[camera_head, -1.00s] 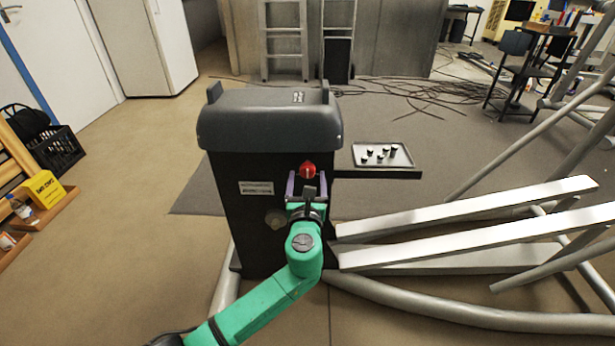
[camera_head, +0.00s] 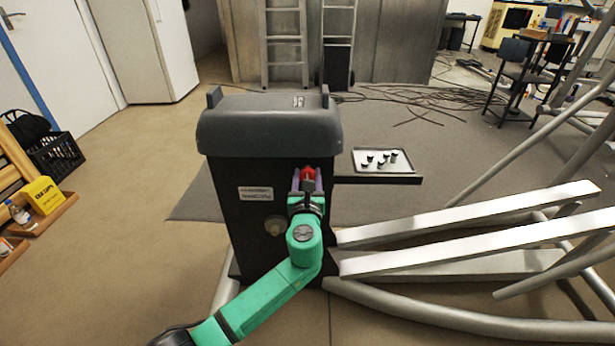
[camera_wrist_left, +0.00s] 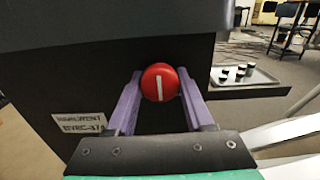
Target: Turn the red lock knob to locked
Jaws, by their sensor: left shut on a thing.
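The red lock knob (camera_head: 308,173) is on the dark front face of the machine housing (camera_head: 235,215), below its grey cover. In the left wrist view the knob (camera_wrist_left: 160,82) is round, with a white line that stands nearly upright. My left gripper (camera_head: 307,181) reaches up from below, with its purple fingers on either side of the knob. In the left wrist view the fingers of the left gripper (camera_wrist_left: 160,88) are shut on the knob, one at each side. The knob's rear and any lock markings are hidden. My right gripper is not in view.
A tray (camera_head: 405,167) with several small black parts sits on a shelf right of the housing. Long pale beams (camera_head: 470,210) and grey tubes extend to the right.

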